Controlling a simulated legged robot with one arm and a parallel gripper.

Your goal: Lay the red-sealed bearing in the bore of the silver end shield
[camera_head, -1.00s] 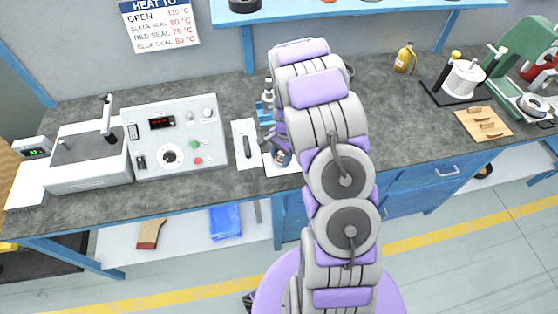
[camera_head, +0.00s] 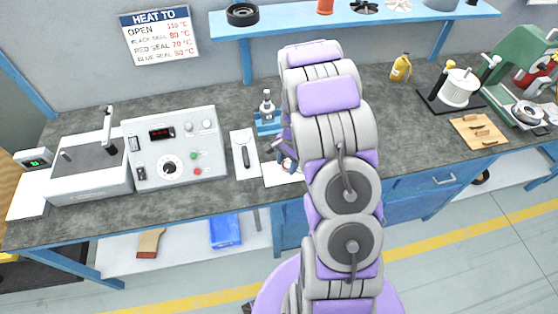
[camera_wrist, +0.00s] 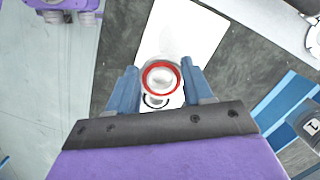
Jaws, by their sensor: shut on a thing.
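The red-sealed bearing (camera_wrist: 161,77) is between the two blue fingers of my gripper (camera_wrist: 162,88) in the wrist view. The gripper is shut on it. A white sheet (camera_wrist: 186,38) lies below, with a dark ring partly visible just under the bearing. In the head view my gripper (camera_head: 287,162) shows only in part beside the arm, over the white sheet (camera_head: 280,177); the bearing cannot be made out there. A round pale metallic part (camera_wrist: 313,36) is cut off at the wrist view's right edge; I cannot tell whether it is the silver end shield.
A blue fixture (camera_head: 266,126) with a silver top stands behind the sheet. Left are a white tray (camera_head: 245,165) with a dark tool, a control box (camera_head: 175,146) and a heater (camera_head: 88,172). A yellow bottle (camera_head: 400,68) and a wooden board (camera_head: 479,131) are right. Bench between is clear.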

